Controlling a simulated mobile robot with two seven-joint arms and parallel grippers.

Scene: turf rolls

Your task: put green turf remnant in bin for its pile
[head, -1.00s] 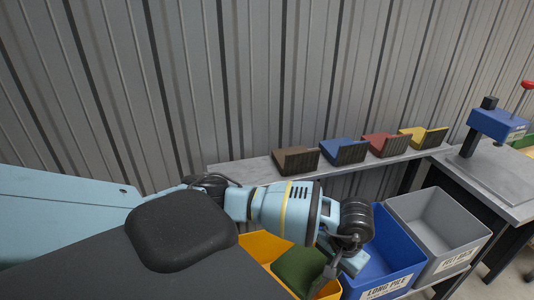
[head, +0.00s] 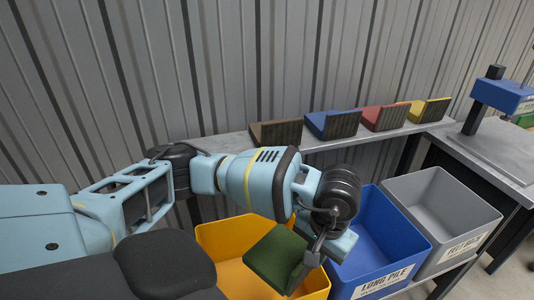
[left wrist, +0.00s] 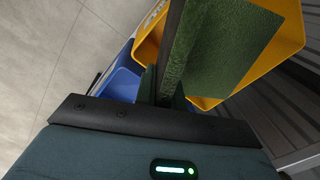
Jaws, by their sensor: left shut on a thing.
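The green turf remnant (head: 273,258) is in the head view, tilted, over the yellow bin (head: 228,238). My left gripper (head: 312,258) is shut on it at its right edge. In the left wrist view the remnant (left wrist: 225,45) hangs beside the dark finger, with the yellow bin (left wrist: 283,48) behind it. The yellow bin's label is not readable. Right of it stands a blue bin (head: 415,240) labelled LONG PILE, then a grey bin (head: 480,215) whose label is hard to read. My right gripper is not in view.
A shelf (head: 225,146) behind the bins holds brown (head: 276,133), blue (head: 332,124), red (head: 385,117) and yellow (head: 430,110) pieces. A grey bench (head: 490,165) with a blue device (head: 503,96) stands at the right. A corrugated wall closes off the back.

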